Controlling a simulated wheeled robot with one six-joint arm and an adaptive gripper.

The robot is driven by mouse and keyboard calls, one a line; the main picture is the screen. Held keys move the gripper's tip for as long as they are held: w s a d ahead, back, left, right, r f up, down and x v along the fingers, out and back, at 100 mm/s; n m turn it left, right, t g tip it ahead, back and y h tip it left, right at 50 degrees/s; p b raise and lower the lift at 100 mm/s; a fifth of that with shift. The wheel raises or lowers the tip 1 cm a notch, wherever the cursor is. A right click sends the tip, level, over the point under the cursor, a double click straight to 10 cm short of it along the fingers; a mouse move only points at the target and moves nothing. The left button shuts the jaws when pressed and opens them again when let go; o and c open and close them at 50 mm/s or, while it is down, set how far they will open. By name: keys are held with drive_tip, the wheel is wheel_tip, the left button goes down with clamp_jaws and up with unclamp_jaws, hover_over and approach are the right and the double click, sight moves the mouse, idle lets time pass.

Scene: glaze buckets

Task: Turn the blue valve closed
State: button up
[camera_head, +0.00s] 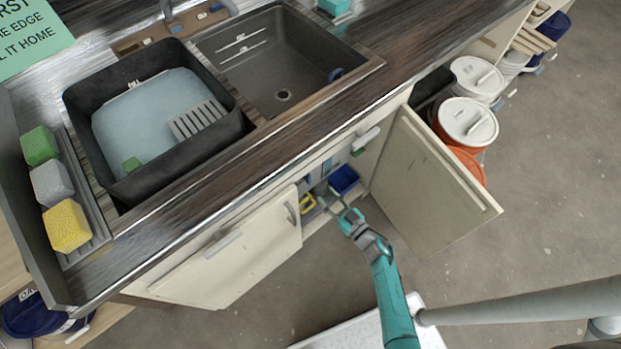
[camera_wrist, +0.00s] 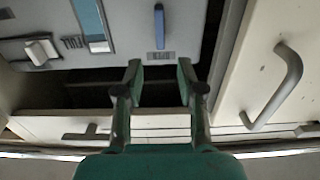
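In the wrist view, a narrow dark-blue lever (camera_wrist: 159,27), which looks like the blue valve's handle, stands on a light grey panel (camera_wrist: 130,22). It lies beyond and roughly between my fingertips, with a visible gap. In the head view, my gripper (camera_head: 335,201) reaches into the open cabinet under the sink. The blue lever cannot be made out clearly there.
A wider light-blue part (camera_wrist: 92,25) and a white lever (camera_wrist: 40,50) share the panel. The open cabinet door (camera_head: 430,185) stands right of my arm; a closed door (camera_head: 230,255) is left. A blue bin (camera_head: 343,179) and yellow item (camera_head: 308,203) sit inside.

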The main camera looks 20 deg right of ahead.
sight(310, 179)
drive_tip(key=x, duration=0.9)
drive_tip(key=shift+w, duration=0.15)
clamp_jaws()
